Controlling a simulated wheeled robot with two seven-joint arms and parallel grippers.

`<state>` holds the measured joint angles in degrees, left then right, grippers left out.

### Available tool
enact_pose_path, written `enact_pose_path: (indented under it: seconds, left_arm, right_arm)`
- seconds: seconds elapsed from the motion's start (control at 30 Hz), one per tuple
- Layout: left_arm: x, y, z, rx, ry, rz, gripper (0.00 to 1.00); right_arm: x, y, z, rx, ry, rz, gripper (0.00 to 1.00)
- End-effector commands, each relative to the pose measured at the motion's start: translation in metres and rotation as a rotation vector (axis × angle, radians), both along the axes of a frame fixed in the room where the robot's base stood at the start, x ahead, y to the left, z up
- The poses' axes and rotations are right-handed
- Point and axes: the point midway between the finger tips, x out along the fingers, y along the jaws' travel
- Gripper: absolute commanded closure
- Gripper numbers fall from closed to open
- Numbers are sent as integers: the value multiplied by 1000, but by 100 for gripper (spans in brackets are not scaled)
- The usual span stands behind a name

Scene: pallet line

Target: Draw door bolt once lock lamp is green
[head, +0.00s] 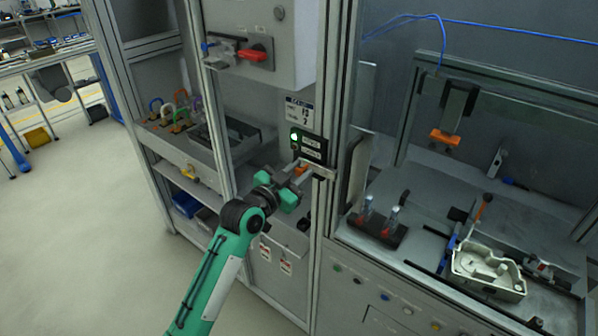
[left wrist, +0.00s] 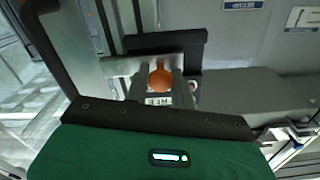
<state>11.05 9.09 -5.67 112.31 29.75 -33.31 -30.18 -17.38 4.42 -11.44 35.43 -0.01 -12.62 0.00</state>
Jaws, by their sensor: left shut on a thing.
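The lock lamp (head: 295,137) glows green on a small black panel on the cabinet's frame post. Just below it, the door bolt (head: 319,170) shows as a grey metal part with an orange knob (head: 301,169). My left gripper (head: 303,172) comes up from below and is shut on the bolt's knob. In the left wrist view the round orange knob (left wrist: 160,79) sits between the fingers, in front of a metal plate. The fingers hide part of the bolt, so I cannot tell how far it is drawn. My right gripper is in neither view.
A grey box with a red rotary switch (head: 253,55) hangs above left. Coloured padlocks (head: 174,108) stand on a shelf at the left. At the right, a workstation holds a pale casting (head: 488,272) and a black holder (head: 377,231). The floor at the left is free.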

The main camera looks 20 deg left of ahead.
Motion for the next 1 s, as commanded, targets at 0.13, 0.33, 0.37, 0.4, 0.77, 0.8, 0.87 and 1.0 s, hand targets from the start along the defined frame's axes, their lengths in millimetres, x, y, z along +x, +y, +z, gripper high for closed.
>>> enact_pose_path:
  seconds: [0.13,0.33,0.37,0.4,0.77,0.8,0.87,1.0]
  left_arm:
    - [4,8,-2,4,0,0,100]
    - [12,31,-2,7,-2,1,100]
    - [13,34,-2,6,-2,0,100]
    - [14,37,-2,4,0,0,100]
    - [16,43,0,1,0,3,100]
    - [16,43,1,2,-1,3,100]
    - [16,43,1,2,-2,4,72]
    - [16,43,0,1,-1,3,72]
  right_arm:
    - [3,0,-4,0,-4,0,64]
    - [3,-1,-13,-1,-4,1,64]
    - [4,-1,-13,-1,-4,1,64]
    - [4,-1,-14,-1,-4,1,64]
    - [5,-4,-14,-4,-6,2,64]
    - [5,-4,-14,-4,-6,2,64]
    - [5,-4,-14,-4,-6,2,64]
    - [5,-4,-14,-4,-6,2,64]
